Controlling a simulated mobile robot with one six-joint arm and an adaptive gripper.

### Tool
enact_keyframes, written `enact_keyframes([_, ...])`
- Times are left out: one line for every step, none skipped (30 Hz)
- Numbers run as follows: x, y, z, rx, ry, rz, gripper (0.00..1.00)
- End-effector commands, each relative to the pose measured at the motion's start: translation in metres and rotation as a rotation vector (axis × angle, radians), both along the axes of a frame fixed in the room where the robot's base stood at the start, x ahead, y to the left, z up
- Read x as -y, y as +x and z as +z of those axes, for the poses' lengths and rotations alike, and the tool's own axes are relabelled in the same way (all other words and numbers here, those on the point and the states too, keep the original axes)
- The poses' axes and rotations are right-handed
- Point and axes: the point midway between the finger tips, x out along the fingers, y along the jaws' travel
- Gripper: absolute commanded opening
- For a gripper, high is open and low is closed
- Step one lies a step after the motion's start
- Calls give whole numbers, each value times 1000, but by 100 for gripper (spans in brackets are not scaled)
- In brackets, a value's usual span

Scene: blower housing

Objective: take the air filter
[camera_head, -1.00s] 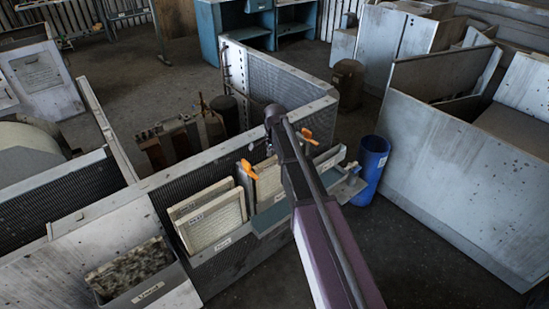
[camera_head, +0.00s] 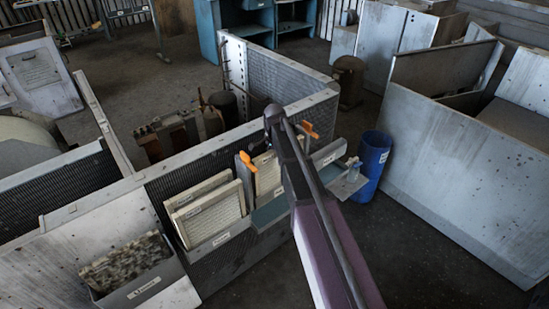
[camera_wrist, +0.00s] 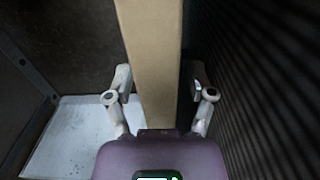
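An air filter (camera_head: 267,174) with a pale pleated face stands upright in a slot between two orange levers (camera_head: 247,161) (camera_head: 310,130); my arm hides part of it. In the wrist view a tan frame edge (camera_wrist: 152,50), apparently this filter's, runs between the fingers of my gripper (camera_wrist: 157,85). The fingers are spread on both sides of it, with a gap on the right; whether the left finger touches is unclear. In the head view my gripper is hidden behind the arm. Two cleaner filters (camera_head: 215,212) stand in a rack to the left.
A bin (camera_head: 150,286) at lower left holds a dirty, dark-spotted filter (camera_head: 125,262). A dark ribbed wall (camera_wrist: 265,90) is close on the gripper's right side. A blue barrel (camera_head: 371,165) stands right of the slot. The floor at lower right is clear.

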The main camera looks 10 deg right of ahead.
Motion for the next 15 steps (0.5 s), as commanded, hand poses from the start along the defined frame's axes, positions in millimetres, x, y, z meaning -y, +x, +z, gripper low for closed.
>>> enact_keyframes([0,0,0,0,0,0,51])
enact_keyframes([0,0,0,0,0,0,42])
enact_keyframes([0,0,0,0,0,0,30])
enact_keyframes([0,0,0,0,0,0,21])
enact_keyframes([0,0,0,0,0,0,12])
enact_keyframes([0,0,0,0,0,0,0])
enact_keyframes([0,0,0,0,0,0,0])
enact_keyframes([0,0,0,0,0,0,0])
enact_keyframes([0,0,0,0,0,0,0])
enact_keyframes([0,0,0,0,0,0,0])
enact_keyframes([0,0,0,0,0,0,0])
enact_keyframes([0,0,0,0,0,0,0])
enact_keyframes([0,0,0,0,0,0,0])
enact_keyframes([0,0,1,0,0,0,0])
enact_keyframes([0,0,2,0,0,0,0])
